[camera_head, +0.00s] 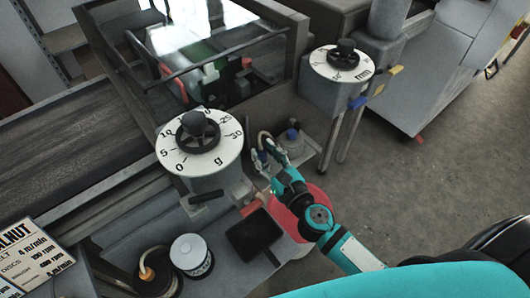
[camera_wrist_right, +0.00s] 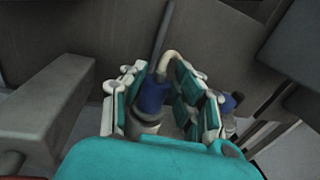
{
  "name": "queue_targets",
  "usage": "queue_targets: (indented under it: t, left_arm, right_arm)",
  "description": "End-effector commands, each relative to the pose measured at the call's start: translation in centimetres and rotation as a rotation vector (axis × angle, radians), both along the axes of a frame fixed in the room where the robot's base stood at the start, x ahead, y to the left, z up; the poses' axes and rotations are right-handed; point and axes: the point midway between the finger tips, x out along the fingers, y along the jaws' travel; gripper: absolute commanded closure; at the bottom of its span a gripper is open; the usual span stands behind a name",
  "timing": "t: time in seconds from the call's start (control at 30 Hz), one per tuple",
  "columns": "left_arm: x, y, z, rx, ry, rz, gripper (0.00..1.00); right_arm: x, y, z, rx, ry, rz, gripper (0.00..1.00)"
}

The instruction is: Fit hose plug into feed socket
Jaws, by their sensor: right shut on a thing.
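My right gripper (camera_head: 268,158) is at the end of the teal arm, beside the pedestal of the large dial. In the right wrist view, its fingers (camera_wrist_right: 165,100) are shut on the hose plug (camera_wrist_right: 152,94), which has a blue body and a pale metal lower end. A cream hose (camera_wrist_right: 173,60) curves up and over from the plug, and it also shows in the head view (camera_head: 264,137). I cannot surely pick out the feed socket. My left gripper is not in view.
A grey fitting with a blue top (camera_head: 292,135) stands on a small ledge close to the gripper. A dial with a black handwheel (camera_head: 198,131) rises left of it. A black tray (camera_head: 254,234), a white canister (camera_head: 190,254) and a red round surface (camera_head: 290,210) lie nearer.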

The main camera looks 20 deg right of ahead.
Motion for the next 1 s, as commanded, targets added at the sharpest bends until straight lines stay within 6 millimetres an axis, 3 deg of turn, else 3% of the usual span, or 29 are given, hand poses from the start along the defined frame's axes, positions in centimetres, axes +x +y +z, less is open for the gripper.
queue_targets:
  t: [0.37,0.4,0.6,0.87,1.0]
  left_arm:
    - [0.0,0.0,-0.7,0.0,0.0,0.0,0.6]
    - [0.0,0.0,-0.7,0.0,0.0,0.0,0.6]
    - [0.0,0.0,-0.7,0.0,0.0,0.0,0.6]
    - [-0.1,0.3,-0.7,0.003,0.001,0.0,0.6]
    - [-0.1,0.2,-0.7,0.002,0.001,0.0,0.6]
  right_arm:
    - [0.0,0.0,-0.9,0.0,0.002,0.0,1.0]
    - [0.0,0.0,-0.8,0.0,0.002,0.0,0.66]
    - [0.0,0.0,-0.8,0.0,0.001,0.0,0.43]
    - [-0.1,0.0,-0.8,0.0,0.001,0.0,0.43]
    - [-1.0,-0.2,-0.8,0.001,0.002,-0.002,0.43]
